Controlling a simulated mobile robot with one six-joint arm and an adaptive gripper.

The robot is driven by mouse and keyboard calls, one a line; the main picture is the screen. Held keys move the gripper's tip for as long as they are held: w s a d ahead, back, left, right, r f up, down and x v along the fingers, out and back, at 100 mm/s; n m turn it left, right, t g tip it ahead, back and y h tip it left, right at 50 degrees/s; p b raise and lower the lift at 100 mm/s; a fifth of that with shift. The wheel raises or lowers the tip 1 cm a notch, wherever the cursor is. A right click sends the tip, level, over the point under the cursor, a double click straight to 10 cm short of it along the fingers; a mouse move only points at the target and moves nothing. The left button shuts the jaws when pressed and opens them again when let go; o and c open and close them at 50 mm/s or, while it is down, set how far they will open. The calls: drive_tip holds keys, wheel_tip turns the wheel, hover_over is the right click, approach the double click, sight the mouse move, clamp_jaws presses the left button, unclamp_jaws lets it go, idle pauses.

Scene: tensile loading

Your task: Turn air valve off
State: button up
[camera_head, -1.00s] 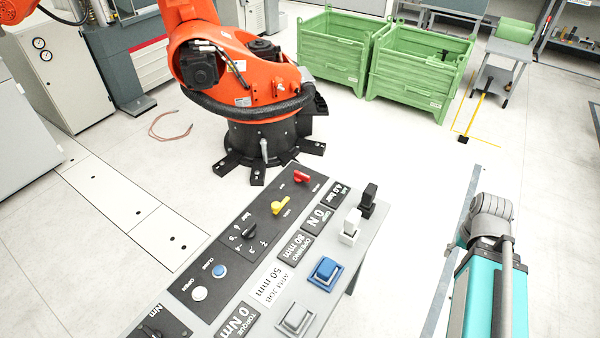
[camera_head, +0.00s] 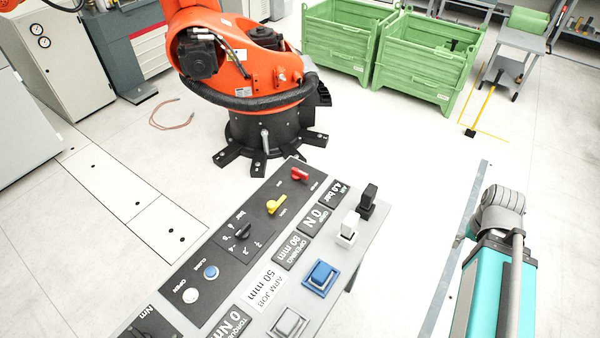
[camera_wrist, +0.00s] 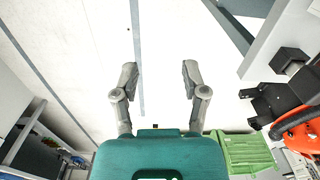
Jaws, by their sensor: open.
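A red turn-handle (camera_head: 300,174) sits at the far end of the control panel (camera_head: 340,280), near the display reading AIR 4.0 bar (camera_head: 339,193). Its small label is too small to read surely. A yellow turn-handle (camera_head: 277,205) is beside it, nearer. My gripper (camera_wrist: 160,75) is open and empty in the wrist view, its two grey fingers apart over bare floor. In the head view my teal and grey arm parts are at the right, clear of the panel; the fingertips cannot be made out there. No handle is touched.
The panel also carries a black selector knob (camera_head: 243,231), a blue square button (camera_head: 321,278) and black and white toggles (camera_head: 367,197). An orange robot (camera_head: 240,65) stands behind it. Green crates (camera_head: 425,65) stand at the back. Floor between panel and my arm is clear.

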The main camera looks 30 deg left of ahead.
drive_tip(key=shift+d, duration=0.15)
drive_tip(key=shift+w, duration=0.1)
drive_tip(key=w+a+n, duration=0.4)
drive_tip(key=w+a, duration=0.3)
drive_tip(key=a, duration=0.6)
drive_tip(key=w+a+n, duration=0.5)
drive_tip(key=w+a, duration=0.2)
drive_tip(key=a, duration=0.6)
drive_tip(key=a+n, duration=0.7)
drive_tip(key=a, duration=2.3)
drive_tip(key=shift+s+a+n, duration=0.3)
drive_tip(key=shift+n, duration=0.1)
drive_tip(key=shift+f, duration=0.1)
